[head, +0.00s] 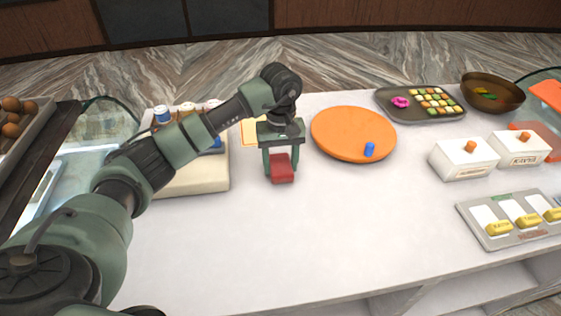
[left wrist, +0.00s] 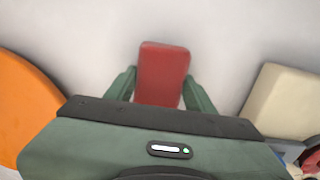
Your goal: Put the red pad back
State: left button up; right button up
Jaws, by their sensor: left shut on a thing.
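The red pad (head: 281,169) is a small red block. My left gripper (head: 281,172) is shut on it, with one finger on each side. The pad also shows between the fingers in the left wrist view (left wrist: 163,75), over bare white counter. Whether the pad touches the counter or hangs just above it, I cannot tell. My right gripper is not in view.
A cream tray (head: 195,178) with bottles stands left of the gripper, partly behind my arm. An orange round board (head: 345,138) with a blue piece (head: 369,149) lies to the right. White boxes (head: 463,158) and a grey tray (head: 487,237) stand further right. The counter's front middle (head: 300,235) is clear.

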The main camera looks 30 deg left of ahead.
aim_at(281, 164)
pick_arm(q)
jog(key=shift+f, duration=0.2)
jog(key=o, duration=1.3)
jog(key=shift+r, duration=0.15)
jog(key=shift+r, duration=0.2)
jog(key=shift+r+b, duration=1.25)
jog(key=shift+r, duration=4.65)
